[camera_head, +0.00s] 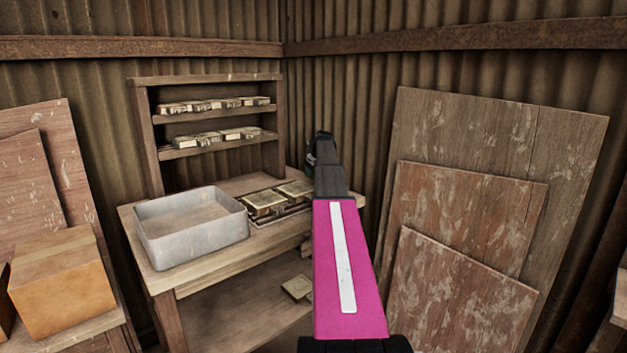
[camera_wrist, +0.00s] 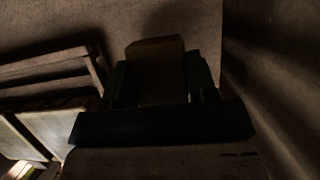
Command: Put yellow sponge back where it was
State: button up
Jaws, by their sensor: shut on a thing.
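My gripper (camera_wrist: 160,82) is shut on a block-shaped thing, which I take to be the yellow sponge (camera_wrist: 158,62). In the wrist view it stands out between the two dark fingers, in deep shadow, so its yellow hardly shows. In the head view my arm reaches to the right end of the workbench (camera_head: 185,275). There my arm hides most of the gripper, and I cannot make out the sponge. I cannot tell whether the sponge touches the bench top.
A grey metal basin (camera_head: 192,240) stands on the bench's left part. Framed tiles (camera_head: 265,203) lie just left of my arm, and they show at left in the wrist view (camera_wrist: 45,130). A shelf rack (camera_head: 210,127) stands behind. Boards (camera_head: 460,300) lean at right.

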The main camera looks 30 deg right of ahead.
jog(key=shift+f, duration=1.6)
jog(key=shift+f, duration=0.1)
jog(key=o, duration=1)
jog(key=shift+c, duration=0.2)
jog(key=v, duration=1.2)
